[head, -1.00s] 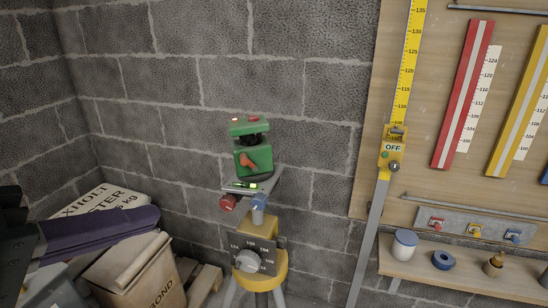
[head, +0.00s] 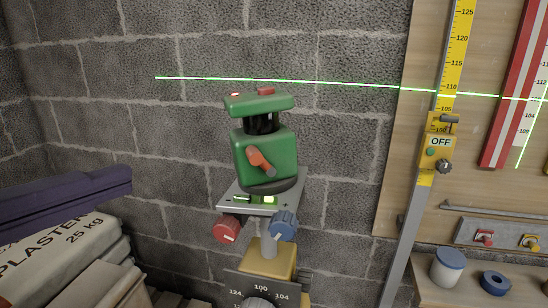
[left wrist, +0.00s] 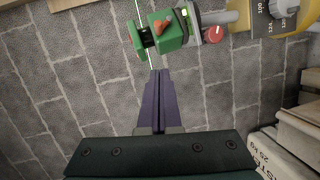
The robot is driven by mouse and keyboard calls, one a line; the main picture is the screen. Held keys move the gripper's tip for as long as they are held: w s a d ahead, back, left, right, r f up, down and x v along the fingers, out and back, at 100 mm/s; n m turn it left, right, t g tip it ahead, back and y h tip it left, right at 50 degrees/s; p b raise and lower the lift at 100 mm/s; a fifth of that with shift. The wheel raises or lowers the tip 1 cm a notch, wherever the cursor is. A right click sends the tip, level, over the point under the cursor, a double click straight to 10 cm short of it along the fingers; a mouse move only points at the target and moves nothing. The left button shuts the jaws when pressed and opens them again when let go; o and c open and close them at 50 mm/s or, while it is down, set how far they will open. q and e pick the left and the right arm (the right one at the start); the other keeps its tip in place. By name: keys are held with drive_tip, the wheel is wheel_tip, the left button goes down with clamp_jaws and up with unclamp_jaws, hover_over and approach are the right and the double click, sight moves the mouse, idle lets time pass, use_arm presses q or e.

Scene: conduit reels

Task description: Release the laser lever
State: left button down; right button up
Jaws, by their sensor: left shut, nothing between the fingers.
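The green laser level (head: 264,142) stands on a grey plate on top of a tripod. Its orange-red lever (head: 261,161) is on the front face and slants down to the right. A bright green laser line (head: 210,80) runs across the wall. My left gripper (head: 130,180), with purple fingers, is at the left edge, shut and empty, apart from the laser. In the left wrist view the shut fingers (left wrist: 160,73) point toward the laser level (left wrist: 168,30), whose lever (left wrist: 163,21) shows near the top. My right gripper is not in view.
A red knob (head: 226,229) and a blue knob (head: 284,225) sit under the plate. A plaster sack (head: 50,255) lies lower left. A yellow measuring staff (head: 448,75) with an OFF box (head: 438,150) stands right, beside a shelf with a white jar (head: 447,268).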

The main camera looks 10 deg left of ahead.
use_arm(q)
approach(246, 152)
drive_tip(key=w+a, duration=0.2)
drive_tip(key=w, duration=0.1)
drive_tip(key=w+d, duration=0.2)
drive_tip(key=shift+d+f, duration=0.4)
drive_tip(key=shift+w+d, duration=0.2)
drive_tip(key=shift+d, duration=0.15)
